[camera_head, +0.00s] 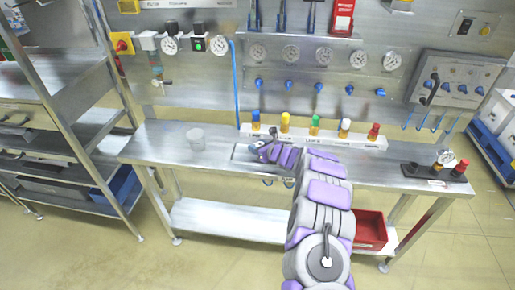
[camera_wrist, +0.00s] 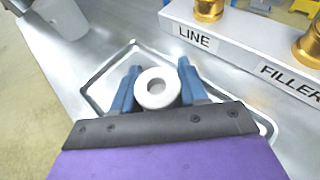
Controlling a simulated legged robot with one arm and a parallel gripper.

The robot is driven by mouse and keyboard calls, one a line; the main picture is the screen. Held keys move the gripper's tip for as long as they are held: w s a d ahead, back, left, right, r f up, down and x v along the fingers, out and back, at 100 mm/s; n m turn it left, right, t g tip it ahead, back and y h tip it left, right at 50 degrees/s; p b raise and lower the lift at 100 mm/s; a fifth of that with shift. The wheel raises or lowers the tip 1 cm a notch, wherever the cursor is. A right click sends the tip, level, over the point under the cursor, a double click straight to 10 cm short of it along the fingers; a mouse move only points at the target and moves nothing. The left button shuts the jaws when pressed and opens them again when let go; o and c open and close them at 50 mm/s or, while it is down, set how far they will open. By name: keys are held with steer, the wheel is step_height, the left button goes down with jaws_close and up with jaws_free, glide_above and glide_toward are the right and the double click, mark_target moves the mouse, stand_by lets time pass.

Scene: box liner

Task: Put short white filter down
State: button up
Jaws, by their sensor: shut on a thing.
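The short white filter (camera_wrist: 157,88) is a white ring-like cylinder with a hole in its top, seen from above in the wrist view. My gripper (camera_wrist: 157,90) has its two blue fingers closed on either side of the filter. The filter and gripper are over a recessed rectangular tray area (camera_wrist: 101,87) in the metal bench. I cannot tell whether the filter touches the surface. In the head view my gripper (camera_head: 256,148) is at the bench's middle, left of my purple and grey arm, and the filter is not distinguishable there.
A long white rack (camera_head: 376,141) with several coloured-top fittings stands behind the gripper, labelled LINE and FILLER in the wrist view. A grey-white cup (camera_head: 195,139) stands on the bench (camera_head: 160,150) to the left. A black holder (camera_head: 425,173) is at the right end. A red bin (camera_head: 370,230) sits below.

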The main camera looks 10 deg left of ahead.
steer(key=shift+a, duration=0.55)
steer(key=o, duration=0.7)
steer(key=shift+a, duration=0.3)
steer(key=o, duration=0.3)
steer(key=shift+d, duration=0.65)
steer(key=shift+s+r, duration=0.2)
steer(key=shift+s, duration=0.05)
steer(key=p+v, duration=0.1)
steer(key=v, duration=1)
steer(key=shift+w, duration=0.1)
steer(key=shift+s+a, duration=0.15)
steer(key=shift+s, duration=0.1)
steer(key=shift+r, duration=0.15)
